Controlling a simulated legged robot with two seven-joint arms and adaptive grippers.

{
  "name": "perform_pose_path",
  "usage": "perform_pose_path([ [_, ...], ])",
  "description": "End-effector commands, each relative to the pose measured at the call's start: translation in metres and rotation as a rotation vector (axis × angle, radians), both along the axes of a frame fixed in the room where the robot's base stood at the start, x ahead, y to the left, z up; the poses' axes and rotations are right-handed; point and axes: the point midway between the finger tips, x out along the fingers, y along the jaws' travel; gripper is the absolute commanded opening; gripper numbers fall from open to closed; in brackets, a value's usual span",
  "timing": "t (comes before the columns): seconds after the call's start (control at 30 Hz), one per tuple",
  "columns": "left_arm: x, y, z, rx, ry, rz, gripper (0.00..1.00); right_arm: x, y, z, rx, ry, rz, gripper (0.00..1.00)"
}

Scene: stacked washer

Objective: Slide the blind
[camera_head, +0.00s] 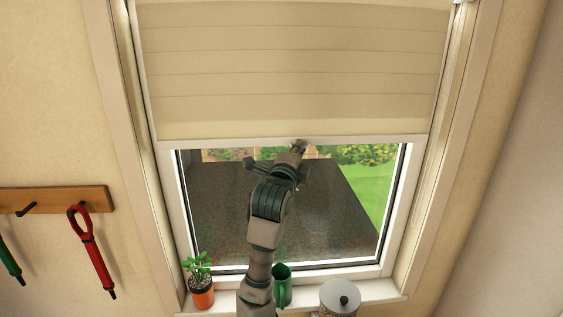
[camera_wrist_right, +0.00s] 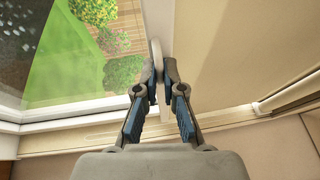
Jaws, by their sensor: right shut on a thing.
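The beige blind (camera_head: 295,75) covers the upper part of the window, with its bottom rail (camera_head: 230,141) level across the frame. My right gripper (camera_head: 298,148) reaches up from below to the middle of that rail. In the right wrist view the blind (camera_wrist_right: 240,50) is at the right, and my right gripper (camera_wrist_right: 160,75) is shut on the blind's pale tab (camera_wrist_right: 156,55) at its edge. The fingertips hide part of the tab. My left gripper is in neither view.
A wooden hook rack (camera_head: 60,198) with a red-handled tool (camera_head: 91,250) hangs on the left wall. The glass below the blind is uncovered.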

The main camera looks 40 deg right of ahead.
Motion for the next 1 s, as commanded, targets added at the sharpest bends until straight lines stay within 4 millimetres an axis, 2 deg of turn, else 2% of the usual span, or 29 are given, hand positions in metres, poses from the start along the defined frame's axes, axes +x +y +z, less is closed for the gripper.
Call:
perform_pose_path([
  [0.03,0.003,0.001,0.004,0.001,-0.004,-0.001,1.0,-0.002,0.002,0.014,-0.001,0.003,0.009,0.0],
  [0.13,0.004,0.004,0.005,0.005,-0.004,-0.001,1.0,-0.005,0.003,0.034,0.0,0.006,0.012,0.0],
  [0.3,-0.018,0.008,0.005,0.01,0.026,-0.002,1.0,-0.006,0.003,0.058,0.001,0.008,0.012,0.0],
  [0.4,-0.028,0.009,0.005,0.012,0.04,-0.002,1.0,-0.006,0.003,0.066,0.001,0.008,0.012,0.0],
  [0.5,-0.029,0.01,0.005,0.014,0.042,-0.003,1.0,-0.006,0.003,0.069,0.001,0.008,0.011,0.0],
  [0.87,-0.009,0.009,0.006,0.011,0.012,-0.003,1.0,-0.006,0.002,0.071,0.001,0.008,0.009,0.0],
  [0.9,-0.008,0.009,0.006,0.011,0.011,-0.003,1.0,-0.006,0.002,0.07,0.001,0.008,0.009,0.15],
  [0.97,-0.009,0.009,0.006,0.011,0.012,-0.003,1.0,-0.006,0.002,0.07,0.001,0.008,0.009,0.3],
  [1.0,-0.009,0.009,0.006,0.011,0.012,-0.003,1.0,-0.006,0.002,0.07,0.001,0.008,0.009,0.33],
])
